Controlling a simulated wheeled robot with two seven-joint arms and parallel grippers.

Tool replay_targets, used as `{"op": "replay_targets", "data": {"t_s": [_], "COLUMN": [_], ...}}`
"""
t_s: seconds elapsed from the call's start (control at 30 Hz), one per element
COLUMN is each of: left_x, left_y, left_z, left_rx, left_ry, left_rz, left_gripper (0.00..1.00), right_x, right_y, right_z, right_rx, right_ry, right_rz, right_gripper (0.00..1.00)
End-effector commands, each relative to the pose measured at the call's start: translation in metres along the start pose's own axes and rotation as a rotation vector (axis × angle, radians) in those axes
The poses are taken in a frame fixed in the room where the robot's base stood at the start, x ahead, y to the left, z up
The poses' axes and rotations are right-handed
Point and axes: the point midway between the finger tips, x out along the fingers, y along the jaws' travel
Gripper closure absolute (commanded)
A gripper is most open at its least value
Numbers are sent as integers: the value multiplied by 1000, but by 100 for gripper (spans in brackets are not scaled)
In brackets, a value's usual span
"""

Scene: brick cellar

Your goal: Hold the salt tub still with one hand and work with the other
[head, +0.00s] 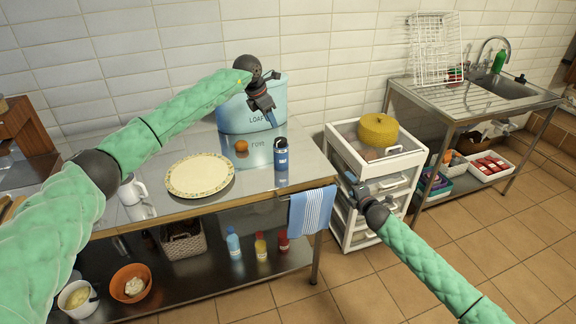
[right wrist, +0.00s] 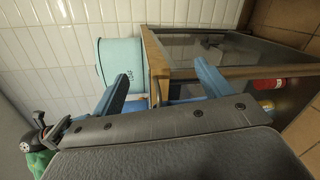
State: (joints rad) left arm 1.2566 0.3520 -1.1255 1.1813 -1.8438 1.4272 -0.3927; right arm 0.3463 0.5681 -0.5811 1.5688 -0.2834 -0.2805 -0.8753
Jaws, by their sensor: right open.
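No label that I can read says salt. A blue cylinder with a dark top and a small pale label (head: 281,161) stands upright at the steel table's right end; I cannot tell whether it is the salt tub. My left gripper (head: 271,117) points down in front of the big pale-blue LOAF bin (head: 237,117), above and just left of the blue cylinder. Its finger gap is not clear. My right gripper (head: 350,178) is open and empty, right of the table's corner. Its two blue fingers (right wrist: 163,88) are spread in the right wrist view, with the bin (right wrist: 112,56) beyond.
The steel table (head: 140,208) also bears a patterned plate (head: 200,175), an orange-brown ball (head: 241,146) and a white mug (head: 131,190). A blue striped towel (head: 312,209) hangs at its front.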

Motion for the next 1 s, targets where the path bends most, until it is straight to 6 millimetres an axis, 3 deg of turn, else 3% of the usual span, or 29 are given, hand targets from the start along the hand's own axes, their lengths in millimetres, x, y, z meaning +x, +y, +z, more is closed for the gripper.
{"op": "replay_targets", "data": {"t_s": [0.13,0.3,0.47,0.67,1.0], "left_x": [0,0,0,0,0], "left_y": [0,0,0,0,0], "left_z": [0,0,0,0,0], "left_rx": [0,0,0,0,0], "left_ry": [0,0,0,0,0], "left_rz": [0,0,0,0,0], "left_gripper": [64,64,64,64,64], "right_x": [6,14,28,51,94], "right_y": [38,71,81,90,122], "right_z": [9,5,-18,-60,-157], "right_rx": [-114,-261,-415,-645,-1165], "right_ry": [20,39,39,29,-12], "right_rz": [60,116,139,161,222], "right_gripper": [23,23,23,23,23]}}
